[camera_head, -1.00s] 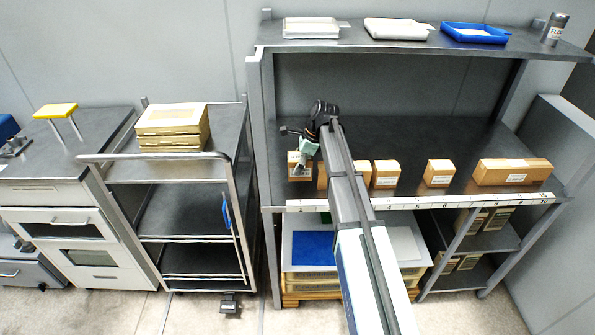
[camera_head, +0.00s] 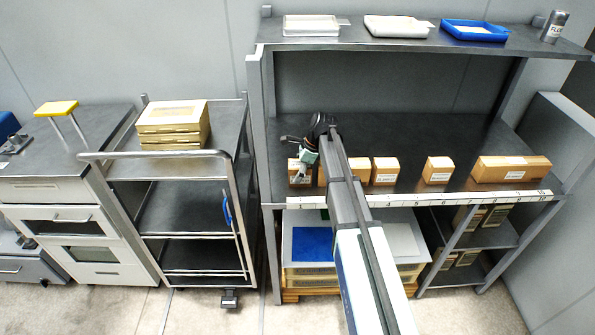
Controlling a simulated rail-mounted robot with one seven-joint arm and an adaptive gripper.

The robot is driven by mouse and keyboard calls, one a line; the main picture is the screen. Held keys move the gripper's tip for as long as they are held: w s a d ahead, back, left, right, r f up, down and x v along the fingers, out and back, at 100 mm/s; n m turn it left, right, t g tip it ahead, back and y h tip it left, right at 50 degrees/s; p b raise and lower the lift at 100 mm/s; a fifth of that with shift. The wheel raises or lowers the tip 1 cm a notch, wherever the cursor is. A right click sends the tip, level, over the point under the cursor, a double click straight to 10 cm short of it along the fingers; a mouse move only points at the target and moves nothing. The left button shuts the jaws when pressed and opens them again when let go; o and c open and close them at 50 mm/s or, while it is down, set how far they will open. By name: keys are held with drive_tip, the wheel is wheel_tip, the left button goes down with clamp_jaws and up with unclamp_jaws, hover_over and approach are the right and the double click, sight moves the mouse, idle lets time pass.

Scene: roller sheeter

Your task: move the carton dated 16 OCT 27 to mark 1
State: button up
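A small brown carton (camera_head: 293,168) stands at the left end of the shelf, behind mark 1 on the white numbered strip (camera_head: 406,200). My gripper (camera_head: 301,175) is at this carton and covers part of it; it appears shut on it, though the fingertips are hard to make out. Whether the carton touches the shelf I cannot tell. Other cartons are one (camera_head: 322,175) partly hidden by my arm, one (camera_head: 385,171) right of the arm, one (camera_head: 438,170) further right, and a long one (camera_head: 511,169). The date labels are too small to read.
My arm crosses the shelf front and hides some of the strip. The upper shelf (camera_head: 353,40) holds trays and a flour can (camera_head: 554,27). A trolley (camera_head: 187,167) with stacked boxes stands left. The shelf (camera_head: 462,140) is clear behind the cartons.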

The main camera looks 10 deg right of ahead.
drive_tip(key=shift+r, duration=0.1)
drive_tip(key=b+v, duration=0.3)
drive_tip(key=v, duration=0.9)
drive_tip(key=shift+a+r, duration=0.1)
